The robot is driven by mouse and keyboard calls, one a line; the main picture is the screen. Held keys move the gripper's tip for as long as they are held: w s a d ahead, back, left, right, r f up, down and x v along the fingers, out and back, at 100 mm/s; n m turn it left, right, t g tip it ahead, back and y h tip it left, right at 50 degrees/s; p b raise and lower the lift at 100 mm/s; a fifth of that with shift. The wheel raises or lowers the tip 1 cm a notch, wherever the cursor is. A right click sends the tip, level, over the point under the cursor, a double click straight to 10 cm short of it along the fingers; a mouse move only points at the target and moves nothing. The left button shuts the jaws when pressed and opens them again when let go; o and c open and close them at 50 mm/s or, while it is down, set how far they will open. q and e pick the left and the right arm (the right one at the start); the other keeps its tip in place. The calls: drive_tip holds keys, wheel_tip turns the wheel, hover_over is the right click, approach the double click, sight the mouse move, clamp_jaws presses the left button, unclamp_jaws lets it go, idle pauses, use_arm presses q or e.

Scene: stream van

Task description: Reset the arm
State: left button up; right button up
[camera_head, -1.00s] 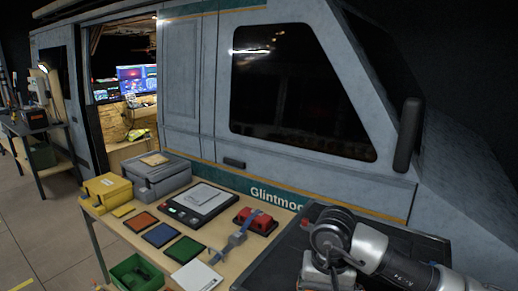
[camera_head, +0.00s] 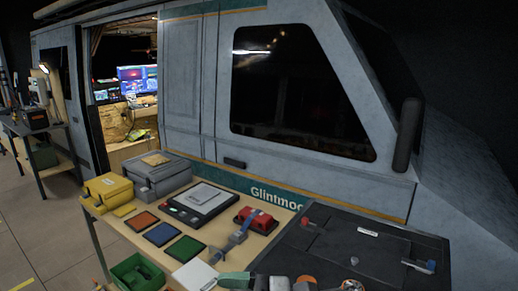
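Parts of my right arm (camera_head: 280,283) show along the bottom edge of the head view, low in front of the black tray-like panel. The picture's edge cuts them off, so I cannot see whether its fingers are open or shut, or whether they hold anything. My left gripper is not in view.
The black panel (camera_head: 340,250) is at the right.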

drive_tip(key=w+d+m+t+h, duration=0.3)
drive_tip(key=d+m+t+h, duration=0.25)
drive_tip(key=m+t, duration=0.8)
drive_tip(key=w+d+m+t+h, duration=0.35)
drive_tip(key=d+m+t, duration=0.4)
drive_tip(key=m, duration=1.15)
drive_tip(key=s+d+f+m+g+h, duration=0.25)
drive_tip(key=d+f+m+h, duration=0.2)
drive_tip(key=f+m, duration=0.3)
drive_tip(key=s+d+f+m+g+h, duration=0.2)
drive_tip(key=d+f+m+g+h, duration=0.15)
drive_tip(key=f+m+h, duration=0.35)
drive_tip(key=s+d+f+m+g+y, duration=0.1)
drive_tip(key=s+d+f+m+g, duration=0.1)
drive_tip(key=s+f+m+g, duration=0.55)
drive_tip(key=s+d+f+m+g, duration=0.2)
drive_tip(key=s+f+g, duration=0.2)
drive_tip(key=s, duration=0.6)
wheel_tip(320, 180, down, 26)
drive_tip(key=s, duration=0.1)
drive_tip(key=s+d+f+n+g, duration=0.1)
drive_tip(key=s+d+f+g, duration=0.1)
drive_tip(key=s+f, duration=1.3)
drive_tip(key=shift+s+d+f, duration=0.15)
drive_tip(key=shift+s+d, duration=0.3)
drive_tip(key=shift+d, duration=0.1)
